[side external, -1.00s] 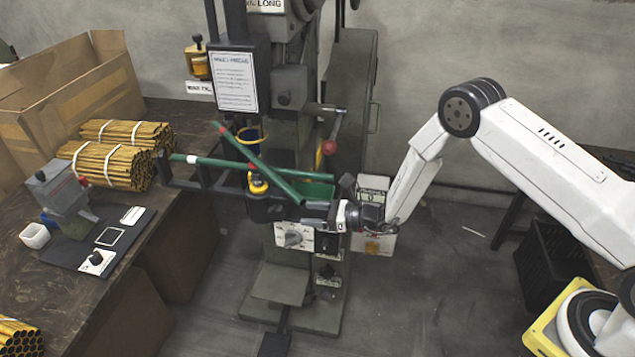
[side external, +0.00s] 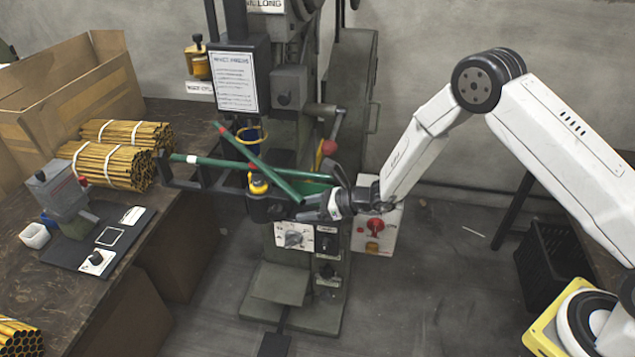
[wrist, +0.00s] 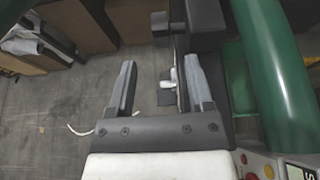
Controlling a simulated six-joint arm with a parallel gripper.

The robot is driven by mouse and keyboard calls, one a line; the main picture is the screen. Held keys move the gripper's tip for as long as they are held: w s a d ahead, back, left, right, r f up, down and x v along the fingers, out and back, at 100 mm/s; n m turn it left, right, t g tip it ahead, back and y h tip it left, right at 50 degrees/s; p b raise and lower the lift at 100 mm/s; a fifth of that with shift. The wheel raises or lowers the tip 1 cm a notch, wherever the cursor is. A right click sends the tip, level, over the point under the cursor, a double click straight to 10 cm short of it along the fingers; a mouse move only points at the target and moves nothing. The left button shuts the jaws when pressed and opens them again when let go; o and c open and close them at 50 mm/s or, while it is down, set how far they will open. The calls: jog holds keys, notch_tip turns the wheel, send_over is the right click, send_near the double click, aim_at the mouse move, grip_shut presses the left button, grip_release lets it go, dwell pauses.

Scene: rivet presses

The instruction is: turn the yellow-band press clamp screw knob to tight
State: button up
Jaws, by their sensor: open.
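The press (side external: 290,130) is a tall grey machine with a yellow ring (side external: 250,135) on its front. Below the ring a black clamp block (side external: 262,208) carries a yellow-topped part (side external: 258,184). I cannot tell for sure which part is the clamp screw knob. My gripper (side external: 306,208) is at the right side of the block, below the green tubes; contact is unclear. In the wrist view my gripper (wrist: 160,72) is open, with a small pale piece (wrist: 168,80) between the fingers, close to the right one. I cannot tell whether it is touched.
Green tubes (side external: 212,162) cross in front of the press; one passes close to my gripper in the wrist view (wrist: 275,80). A dial panel (side external: 293,236) sits below the clamp, and a box with a red button (side external: 375,223) is right. A bench (side external: 120,250) stands left.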

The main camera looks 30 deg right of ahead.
aim_at(283, 212)
jog(key=shift+w+a, duration=0.1)
jog(key=shift+w, duration=0.05)
jog(key=shift+x, duration=3.8)
grip_shut()
